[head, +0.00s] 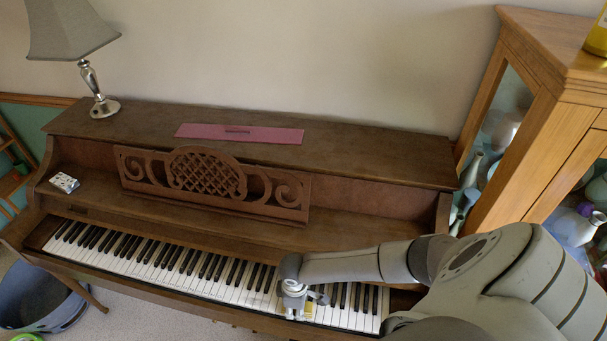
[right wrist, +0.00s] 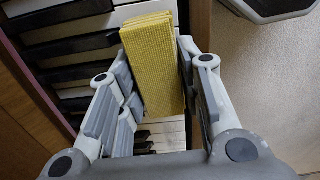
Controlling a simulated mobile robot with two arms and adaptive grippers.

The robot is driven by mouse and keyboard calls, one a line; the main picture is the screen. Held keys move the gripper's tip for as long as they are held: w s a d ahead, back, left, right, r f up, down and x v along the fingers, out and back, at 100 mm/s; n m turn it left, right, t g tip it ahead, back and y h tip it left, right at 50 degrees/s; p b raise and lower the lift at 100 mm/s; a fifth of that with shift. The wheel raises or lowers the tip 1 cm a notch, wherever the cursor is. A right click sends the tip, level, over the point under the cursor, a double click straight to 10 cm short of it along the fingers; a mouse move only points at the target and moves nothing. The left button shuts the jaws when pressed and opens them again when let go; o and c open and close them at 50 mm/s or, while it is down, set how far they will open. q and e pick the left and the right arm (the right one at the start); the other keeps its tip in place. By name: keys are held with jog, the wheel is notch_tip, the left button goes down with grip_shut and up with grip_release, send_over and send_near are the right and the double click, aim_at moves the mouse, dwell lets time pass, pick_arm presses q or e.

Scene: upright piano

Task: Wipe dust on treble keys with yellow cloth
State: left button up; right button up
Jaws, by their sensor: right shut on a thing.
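The yellow cloth (right wrist: 152,68) is a folded, ribbed pad between the fingers of my right gripper (right wrist: 155,80) in the right wrist view. The gripper is shut on it, and its far end is over the piano keys (right wrist: 70,48). In the head view my right gripper (head: 296,304) is low over the right part of the keyboard, where the treble keys (head: 348,304) are. Only a small yellow bit of cloth shows there. Contact between cloth and keys cannot be told. No dust can be made out. My left gripper is not in view.
The brown upright piano (head: 370,160) has a carved music stand (head: 208,178) behind the keys. A lamp (head: 98,92), a pink flat item (head: 240,133) and a small patterned box (head: 64,182) rest on it. A glass-fronted wooden cabinet (head: 555,120) stands close on the right.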

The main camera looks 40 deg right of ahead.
aim_at(240, 298)
jog(key=shift+w+a+f, duration=0.15)
jog(key=shift+w+a, duration=0.75)
jog(key=shift+a, duration=0.05)
jog(key=shift+c, duration=0.4)
jog(key=shift+w+a+b, duration=0.35)
jog(key=shift+w+a, duration=0.35)
jog(key=shift+w, duration=0.35)
jog(key=shift+w+a+b, duration=0.35)
jog(key=shift+w+a, duration=0.35)
jog(key=shift+w, duration=0.35)
jog(key=shift+w+a+b, duration=0.6)
jog(key=shift+w+a, duration=0.1)
jog(key=shift+w, duration=0.2)
jog(key=shift+w+a+b, duration=0.45)
jog(key=shift+w+a, duration=0.25)
jog(key=shift+w, duration=0.2)
jog(key=shift+w+a+b, duration=0.4)
jog(key=shift+w+a, duration=0.3)
jog(key=shift+w, duration=0.15)
jog(key=shift+w+a+b, duration=0.6)
jog(key=shift+w+b, duration=0.2)
jog(key=shift+w+a+b, duration=0.3)
jog(key=shift+w+a, duration=0.05)
notch_tip(240, 298, up, 6)
jog(key=p, duration=0.6)
